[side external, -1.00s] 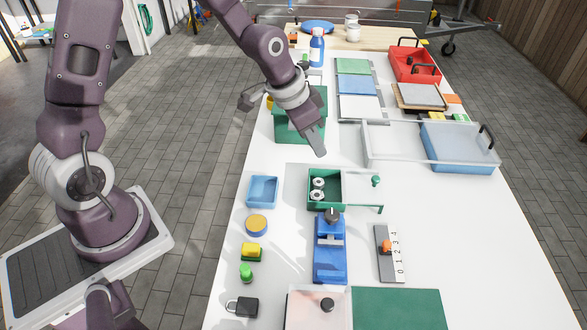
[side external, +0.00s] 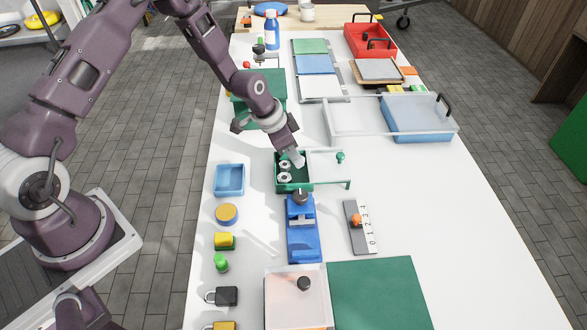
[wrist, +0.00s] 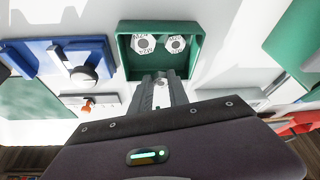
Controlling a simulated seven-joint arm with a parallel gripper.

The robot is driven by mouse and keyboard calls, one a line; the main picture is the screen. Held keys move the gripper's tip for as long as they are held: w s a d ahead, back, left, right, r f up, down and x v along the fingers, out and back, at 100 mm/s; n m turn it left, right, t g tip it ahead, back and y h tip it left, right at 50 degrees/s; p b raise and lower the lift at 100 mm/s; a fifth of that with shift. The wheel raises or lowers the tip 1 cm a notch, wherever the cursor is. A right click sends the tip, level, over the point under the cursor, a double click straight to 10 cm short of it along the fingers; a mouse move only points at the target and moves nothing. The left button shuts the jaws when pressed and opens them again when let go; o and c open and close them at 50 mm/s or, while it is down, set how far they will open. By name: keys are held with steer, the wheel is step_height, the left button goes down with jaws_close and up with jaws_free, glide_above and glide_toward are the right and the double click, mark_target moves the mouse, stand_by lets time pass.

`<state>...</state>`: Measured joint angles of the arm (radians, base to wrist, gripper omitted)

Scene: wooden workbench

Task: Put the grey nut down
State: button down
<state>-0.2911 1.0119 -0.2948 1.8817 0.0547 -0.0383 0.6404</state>
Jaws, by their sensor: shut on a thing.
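A green open box (side external: 305,184) stands on the white table, with two pale, round-holed nuts inside along its left side. The upper nut (side external: 284,165) and the lower nut (side external: 284,178) also show in the wrist view, as a labelled left nut (wrist: 145,43) and right nut (wrist: 176,43). My gripper (side external: 298,161) points down at the box's upper right part, its tips at or just over the opening. It is shut on the grey nut, which is mostly hidden between the fingertips (wrist: 160,80). I cannot tell whether it touches the box floor.
A blue tray (side external: 229,180) is to the left, and a blue clamp-like fixture (side external: 303,235) is just in front. A numbered slider (side external: 361,228) lies right of it. Table farther right is clear.

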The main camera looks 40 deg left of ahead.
mark_target(299, 175)
step_height(299, 175, down, 5)
steer(key=shift+r, duration=0.2)
steer(key=shift+f, duration=0.1)
steer(key=c, duration=1.3)
jaws_free()
steer(key=shift+o, duration=0.2)
steer(key=s+a+r+n+y, duration=0.1)
steer(key=s+r, duration=0.3)
steer(key=r, duration=0.5)
steer(key=s+a+r+y, duration=0.1)
steer(key=s+r, duration=0.4)
steer(key=r, duration=0.5)
steer(key=s+a+r+n+y, duration=0.1)
steer(key=s+r, duration=0.3)
steer(key=r, duration=0.5)
steer(key=s+d+r+n, duration=0.1)
steer(key=s+r, duration=0.3)
steer(key=s, duration=0.5)
steer(key=s+d+r+n+t, duration=0.1)
steer(key=s+r+n, duration=0.2)
steer(key=s, duration=0.7)
steer(key=shift+r+t+h, duration=0.3)
steer(key=shift+r, duration=0.1)
